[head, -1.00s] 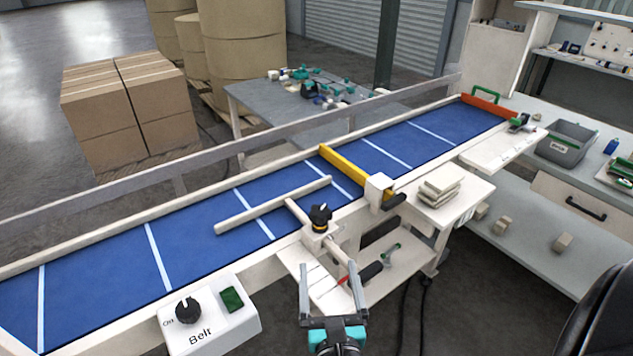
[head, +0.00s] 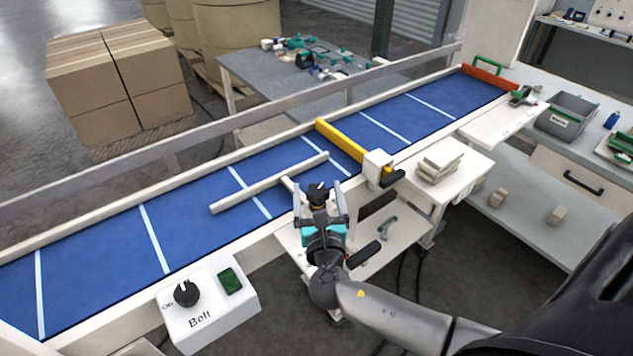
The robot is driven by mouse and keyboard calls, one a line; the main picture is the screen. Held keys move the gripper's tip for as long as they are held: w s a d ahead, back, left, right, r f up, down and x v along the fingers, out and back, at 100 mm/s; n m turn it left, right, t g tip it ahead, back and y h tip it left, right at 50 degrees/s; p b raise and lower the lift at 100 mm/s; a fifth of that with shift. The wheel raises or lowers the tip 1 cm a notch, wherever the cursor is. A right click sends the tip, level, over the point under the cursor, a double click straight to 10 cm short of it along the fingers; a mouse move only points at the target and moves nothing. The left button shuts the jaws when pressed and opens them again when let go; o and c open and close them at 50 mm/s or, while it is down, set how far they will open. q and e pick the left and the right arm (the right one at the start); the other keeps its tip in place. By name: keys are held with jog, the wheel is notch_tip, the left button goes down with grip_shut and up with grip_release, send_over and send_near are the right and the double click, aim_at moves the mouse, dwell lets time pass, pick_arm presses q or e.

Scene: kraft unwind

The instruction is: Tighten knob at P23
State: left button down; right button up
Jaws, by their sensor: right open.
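A black knob (head: 318,190) with a yellow band stands on a small white block at the near edge of the blue conveyor belt (head: 190,214). A beige guide bar (head: 270,184) lies at a slant over the belt, its rod running to that block. My right gripper (head: 321,190) is open, its two grey fingers on either side of the knob in the picture. I cannot tell whether the fingers touch it. The block and part of the rod are hidden behind the gripper. No P23 label is readable. My left gripper is not in view.
A yellow bar (head: 341,140) crosses the belt to the right. The belt control box (head: 208,306) with a dial and green button is at the front left. Stacked pale blocks (head: 439,163) sit on a white side shelf. A black-handled lever (head: 364,254) is beside my gripper.

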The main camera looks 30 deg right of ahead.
jog(key=shift+x, duration=1.35)
jog(key=c, duration=1.4)
